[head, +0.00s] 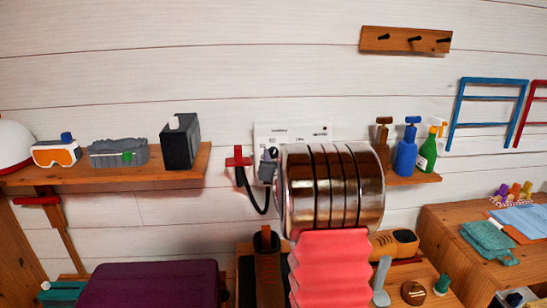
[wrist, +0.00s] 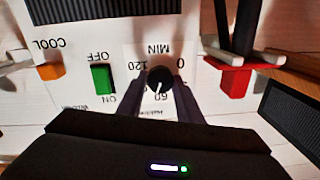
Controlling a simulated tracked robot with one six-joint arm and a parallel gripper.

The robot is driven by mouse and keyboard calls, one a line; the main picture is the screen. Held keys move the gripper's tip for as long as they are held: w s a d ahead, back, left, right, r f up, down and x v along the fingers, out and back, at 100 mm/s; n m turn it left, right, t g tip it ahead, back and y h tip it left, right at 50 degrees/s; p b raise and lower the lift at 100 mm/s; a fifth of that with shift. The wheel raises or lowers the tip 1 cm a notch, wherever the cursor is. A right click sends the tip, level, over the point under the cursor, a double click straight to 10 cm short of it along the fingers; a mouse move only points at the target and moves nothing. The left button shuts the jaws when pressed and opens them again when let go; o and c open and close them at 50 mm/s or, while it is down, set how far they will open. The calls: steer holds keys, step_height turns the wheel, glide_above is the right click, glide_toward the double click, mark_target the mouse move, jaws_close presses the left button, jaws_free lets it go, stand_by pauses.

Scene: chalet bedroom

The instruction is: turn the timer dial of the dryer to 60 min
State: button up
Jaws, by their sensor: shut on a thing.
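The dryer is a white box on the wall. In the head view its panel (head: 268,133) shows behind my arm, which hides much of it. In the wrist view the panel (wrist: 70,85) appears upside down. The round black timer dial (wrist: 159,77) sits among the printed marks 0, 60, 120 and MIN. Its white pointer line points down in the picture, towards the 60 mark. My gripper (wrist: 161,82) is shut on the dial, with a dark finger on each side. In the head view my gripper (head: 268,166) is small and partly hidden.
Beside the dial are a green ON/OFF switch (wrist: 103,79) and an orange COOL button (wrist: 51,71). A red holder (wrist: 235,82) with a black hose is on the other side. Spray bottles (head: 406,150) stand on the right shelf, and a dark box (head: 178,145) on the left one.

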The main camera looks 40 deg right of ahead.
steer(key=shift+a+n, duration=0.1)
steer(key=shift+n, duration=0.2)
steer(key=shift+w+a+n, duration=0.1)
steer(key=shift+n, duration=1.6)
steer(key=o, duration=1)
steer(key=shift+o, duration=0.2)
steer(key=v, duration=1.3)
steer(key=shift+s, duration=0.35)
steer(key=shift+a+r, duration=0.1)
steer(key=shift+a, duration=0.05)
